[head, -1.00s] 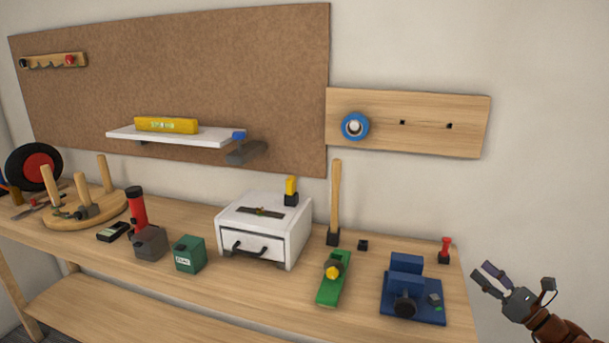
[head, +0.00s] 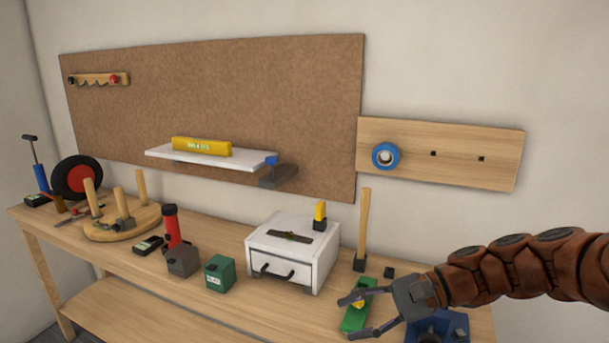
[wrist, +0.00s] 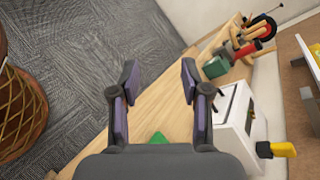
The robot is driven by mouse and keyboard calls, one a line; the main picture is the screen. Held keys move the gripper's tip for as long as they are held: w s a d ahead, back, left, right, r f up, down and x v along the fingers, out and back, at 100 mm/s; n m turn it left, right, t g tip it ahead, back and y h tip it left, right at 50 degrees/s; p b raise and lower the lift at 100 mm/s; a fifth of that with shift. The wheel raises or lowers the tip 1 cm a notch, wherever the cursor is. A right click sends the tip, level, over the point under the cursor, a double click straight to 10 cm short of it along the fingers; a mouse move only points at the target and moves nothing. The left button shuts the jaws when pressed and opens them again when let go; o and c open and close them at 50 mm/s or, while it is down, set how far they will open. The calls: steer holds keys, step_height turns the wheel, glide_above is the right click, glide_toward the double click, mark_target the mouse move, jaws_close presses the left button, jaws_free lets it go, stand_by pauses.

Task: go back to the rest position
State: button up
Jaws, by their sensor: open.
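My gripper (head: 352,315) is open and empty in the head view. It is in front of the right part of the workbench, with my arm reaching in from the right edge. It partly covers the green tool (head: 356,318) and the blue vise-like block (head: 452,326). In the wrist view my gripper (wrist: 155,82) shows two spread fingers with nothing between them but bench top and carpet behind. A bit of the green tool (wrist: 158,138) shows just above the gripper's body there.
A shelf (head: 165,155) and a wooden board (head: 460,140) are on the wall. Grey carpet (wrist: 90,40) lies in front.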

steer(key=s+a+f+n+g+h+p, duration=0.1)
steer(key=s+f+n+g+h+p, duration=0.15)
steer(key=s+n+h, duration=0.85)
steer(key=s+d+f+m+t+h+p, duration=0.1)
steer(key=s+d+h+p, duration=0.1)
steer(key=s+d, duration=0.8)
steer(key=s, duration=0.3)
steer(key=shift+f+m+h, duration=0.4)
